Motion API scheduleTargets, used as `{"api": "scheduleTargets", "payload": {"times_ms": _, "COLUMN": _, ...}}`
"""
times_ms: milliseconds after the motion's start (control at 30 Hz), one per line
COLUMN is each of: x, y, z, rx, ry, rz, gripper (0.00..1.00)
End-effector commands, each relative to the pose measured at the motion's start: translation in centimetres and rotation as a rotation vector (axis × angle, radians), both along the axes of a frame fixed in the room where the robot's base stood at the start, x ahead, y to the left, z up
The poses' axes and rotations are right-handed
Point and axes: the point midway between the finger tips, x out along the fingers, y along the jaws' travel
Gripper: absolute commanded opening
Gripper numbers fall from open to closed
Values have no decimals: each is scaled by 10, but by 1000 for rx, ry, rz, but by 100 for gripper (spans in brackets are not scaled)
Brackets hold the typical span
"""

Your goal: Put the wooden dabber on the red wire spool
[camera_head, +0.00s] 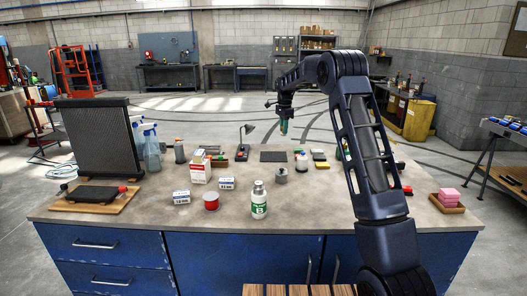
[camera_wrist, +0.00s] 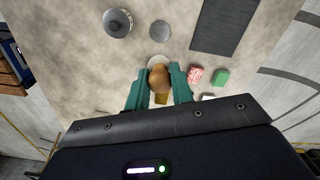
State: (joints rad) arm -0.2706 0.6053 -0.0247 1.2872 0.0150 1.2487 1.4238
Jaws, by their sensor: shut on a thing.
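My gripper (camera_wrist: 159,84) has teal fingers shut on the wooden dabber (camera_wrist: 160,77), whose rounded brown top shows between the fingertips in the wrist view. In the head view my gripper (camera_head: 284,127) hangs above the far part of the worktop, and the dabber is too small there to make out clearly. The red wire spool (camera_head: 211,201) stands upright near the front of the worktop, left of the middle, with a pale top. It is well apart from my gripper, nearer the front edge and to the left. I cannot make out the spool in the wrist view.
A white bottle with a green label (camera_head: 259,201) stands right of the spool. A grey lidded pot (camera_head: 281,176) stands farther back. A radiator (camera_head: 97,140) rises at the left.

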Motion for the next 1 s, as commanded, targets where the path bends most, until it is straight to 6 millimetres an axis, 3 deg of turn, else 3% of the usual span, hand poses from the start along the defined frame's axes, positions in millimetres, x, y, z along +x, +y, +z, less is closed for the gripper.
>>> {"api": "scheduleTargets", "payload": {"times_ms": 167, "x": -7, "y": 14, "z": 6, "rx": 0, "ry": 0, "rz": 4, "gripper": 1}}
{"api": "scheduleTargets", "payload": {"times_ms": 367, "x": -42, "y": 71, "z": 16, "rx": 0, "ry": -1, "rz": 8, "gripper": 1}}
{"api": "scheduleTargets", "payload": {"times_ms": 700, "x": -139, "y": 184, "z": 36, "rx": 0, "ry": -2, "rz": 9, "gripper": 1}}
{"api": "scheduleTargets", "payload": {"times_ms": 1000, "x": -239, "y": 264, "z": 51, "rx": 0, "ry": -2, "rz": 9, "gripper": 1}}
